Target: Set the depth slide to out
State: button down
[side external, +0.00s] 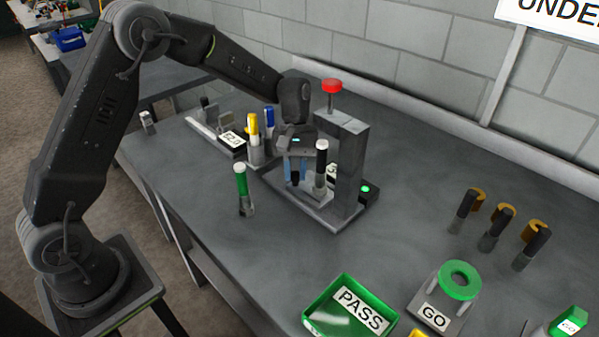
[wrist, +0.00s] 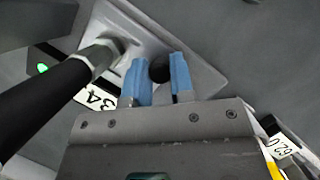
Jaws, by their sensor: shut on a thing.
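A grey crimper (side external: 354,150) with a red knob (side external: 331,86) on top stands on the bench. Its base plate also shows in the wrist view (wrist: 200,72). My gripper (side external: 295,172) is low over the base, beside the crimper's upright. In the wrist view its blue fingertips (wrist: 160,78) are shut on a dark round knob (wrist: 160,69) over the plate. This seems to be the depth slide's knob; the slide's body and its position are hidden. A black handle (wrist: 40,108) with a metal collar stands beside the fingers; it shows with a pale top in the side view (side external: 321,158).
A green-handled tool (side external: 241,188) stands left of the crimper. Yellow (side external: 253,127) and blue handles (side external: 269,117) stand behind. A green PASS tray (side external: 335,322) and a GO gauge (side external: 459,282) are in front. Several black posts (side external: 497,227) stand right. Bare bench lies between.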

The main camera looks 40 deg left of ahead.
jog(key=shift+a, duration=1.6)
jog(key=c, duration=1)
grip_release()
jog(key=v, duration=1.4)
jog(key=shift+d, duration=0.1)
